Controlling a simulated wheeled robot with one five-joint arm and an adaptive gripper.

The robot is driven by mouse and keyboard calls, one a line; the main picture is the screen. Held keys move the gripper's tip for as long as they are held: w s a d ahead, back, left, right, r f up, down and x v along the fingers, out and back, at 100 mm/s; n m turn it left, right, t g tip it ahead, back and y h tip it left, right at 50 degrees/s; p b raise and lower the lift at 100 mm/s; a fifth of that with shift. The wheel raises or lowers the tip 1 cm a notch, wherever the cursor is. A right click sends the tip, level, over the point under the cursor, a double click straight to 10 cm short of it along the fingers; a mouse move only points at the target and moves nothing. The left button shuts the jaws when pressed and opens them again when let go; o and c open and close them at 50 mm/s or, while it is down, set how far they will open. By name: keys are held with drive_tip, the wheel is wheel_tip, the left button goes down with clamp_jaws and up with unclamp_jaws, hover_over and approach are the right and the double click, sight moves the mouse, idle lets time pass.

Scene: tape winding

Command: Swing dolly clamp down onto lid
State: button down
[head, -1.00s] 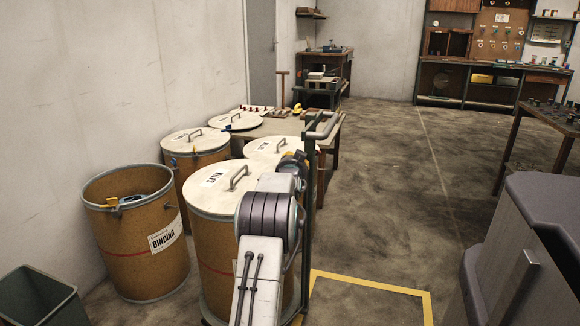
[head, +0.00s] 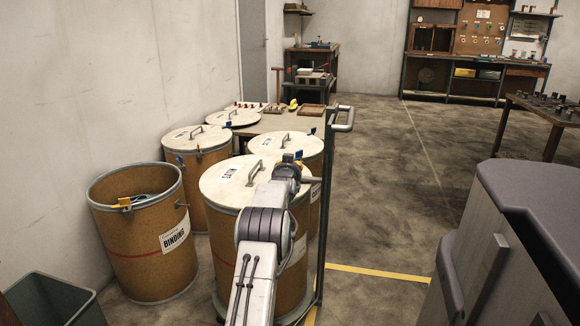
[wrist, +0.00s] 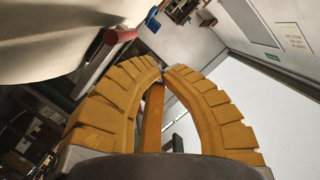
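The white lid (head: 225,190) marked SATIN sits flat on the nearest brown drum (head: 228,240), with a bar handle on top. A dark green dolly post (head: 326,200) with a grey handle rises at the drum's right. My arm reaches over the drum's right side; its wrist covers part of the lid, and my gripper is mostly hidden there. In the wrist view my gripper (wrist: 164,70) has its two yellow ribbed fingers bowed, with their tips together and nothing clearly held. A red cylindrical grip (wrist: 118,36) is beyond the left finger; I cannot tell if it belongs to the clamp.
An open BINDING drum (head: 150,240) stands at left, with a green bin (head: 55,300) in front. Other lidded drums (head: 195,150) and a low wooden table (head: 262,126) are behind. A dark cabinet-like block is at right. Floor (head: 390,180) beyond the post is clear.

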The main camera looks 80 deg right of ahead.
drive_tip(key=shift+w+f+b, duration=0.4)
drive_tip(key=shift+f+b, duration=0.05)
drive_tip(key=shift+f, duration=0.4)
drive_tip(key=shift+r, duration=0.1)
